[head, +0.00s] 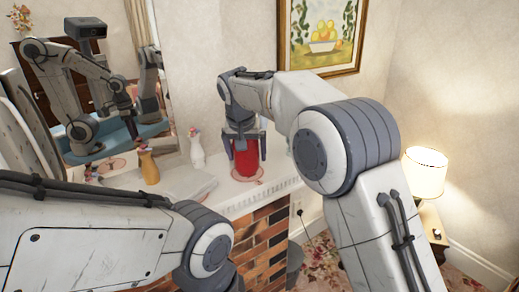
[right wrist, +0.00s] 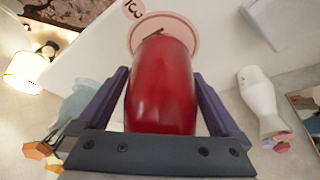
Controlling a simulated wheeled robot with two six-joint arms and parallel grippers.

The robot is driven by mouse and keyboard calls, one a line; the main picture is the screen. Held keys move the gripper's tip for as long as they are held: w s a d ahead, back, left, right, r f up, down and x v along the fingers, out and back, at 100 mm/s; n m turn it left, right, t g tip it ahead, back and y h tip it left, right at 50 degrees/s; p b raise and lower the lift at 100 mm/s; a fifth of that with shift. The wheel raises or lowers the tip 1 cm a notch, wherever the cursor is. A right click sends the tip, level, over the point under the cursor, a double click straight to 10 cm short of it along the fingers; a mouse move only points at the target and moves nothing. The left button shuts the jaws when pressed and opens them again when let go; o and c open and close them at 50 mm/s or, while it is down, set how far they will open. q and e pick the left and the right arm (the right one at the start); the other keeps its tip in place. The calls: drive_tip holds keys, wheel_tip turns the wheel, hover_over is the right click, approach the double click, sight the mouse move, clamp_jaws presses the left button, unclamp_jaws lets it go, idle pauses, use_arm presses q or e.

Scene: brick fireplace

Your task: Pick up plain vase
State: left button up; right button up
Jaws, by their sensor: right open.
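A plain red vase (head: 246,158) stands on a pink round marking (head: 262,175) on the white mantel. My right gripper (head: 247,150) is above it, pointing down, with one open finger on each side. In the right wrist view the red vase (right wrist: 162,88) lies between the two fingers of the gripper (right wrist: 165,100); a narrow gap shows on each side, and contact is not clear. A white vase (head: 197,151) and a yellow-orange vase (head: 149,168), both with flowers, stand further left. My left arm shows at lower left, but its gripper is out of view.
In the right wrist view a pale teal vase (right wrist: 82,108) and the white vase (right wrist: 259,100) flank the gripper. A mirror (head: 150,60) backs the mantel's left. A lit lamp (head: 423,172) stands at right. The brick fireplace front (head: 262,245) drops below the mantel.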

drive_tip(key=c, duration=1.3)
drive_tip(key=shift+r, duration=0.1)
drive_tip(key=shift+c, duration=1)
